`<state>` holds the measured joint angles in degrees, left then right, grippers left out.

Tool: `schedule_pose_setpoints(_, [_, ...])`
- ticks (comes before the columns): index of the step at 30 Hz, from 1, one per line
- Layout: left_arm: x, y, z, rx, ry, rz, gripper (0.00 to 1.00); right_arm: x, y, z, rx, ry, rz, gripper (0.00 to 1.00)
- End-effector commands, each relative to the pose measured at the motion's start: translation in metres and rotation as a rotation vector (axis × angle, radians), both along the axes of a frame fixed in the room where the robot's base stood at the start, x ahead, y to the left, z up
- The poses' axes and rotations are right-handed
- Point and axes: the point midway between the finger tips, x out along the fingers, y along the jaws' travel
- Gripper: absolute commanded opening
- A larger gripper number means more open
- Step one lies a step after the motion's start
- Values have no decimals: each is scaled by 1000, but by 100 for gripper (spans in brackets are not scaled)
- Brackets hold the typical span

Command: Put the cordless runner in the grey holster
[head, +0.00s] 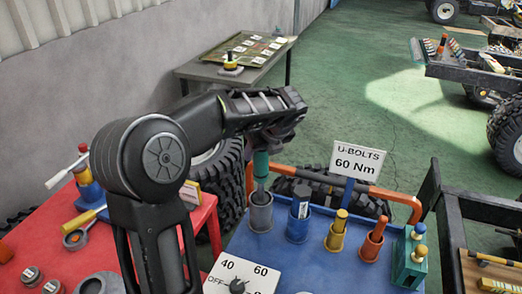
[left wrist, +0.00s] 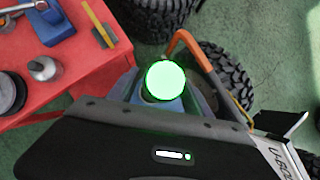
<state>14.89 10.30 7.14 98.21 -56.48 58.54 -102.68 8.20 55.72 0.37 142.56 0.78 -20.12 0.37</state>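The teal-green runner (head: 261,164) stands upright under my left gripper (head: 273,138), with its darker lower end inside the mouth of the grey holster (head: 260,214). The holster is at the left of the row on the blue table. In the left wrist view a bright green round end (left wrist: 166,80) shows just past the black gripper body. It looks like the runner's top. The gripper is right at the runner's upper part, but its fingertips are hidden, so whether they grip it is unclear. My right gripper is not in view.
A blue holster (head: 297,228) with a dark tool, a yellow holster (head: 336,240) and an orange holster (head: 371,248) stand to the right. A torque sign (head: 357,161) and an orange rail (head: 345,181) are behind. A red table (head: 30,235) with tools is at left.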

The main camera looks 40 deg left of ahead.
Motion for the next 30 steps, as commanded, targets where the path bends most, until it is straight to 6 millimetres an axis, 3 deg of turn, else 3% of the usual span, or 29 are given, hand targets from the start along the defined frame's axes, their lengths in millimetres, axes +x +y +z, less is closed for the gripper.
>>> schedule_pose_setpoints(14, [-1,-4,10,1,-4,-1,62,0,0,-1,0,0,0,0])
schedule_pose_setpoints(30, [-26,-51,93,1,-3,-2,62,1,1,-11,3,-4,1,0])
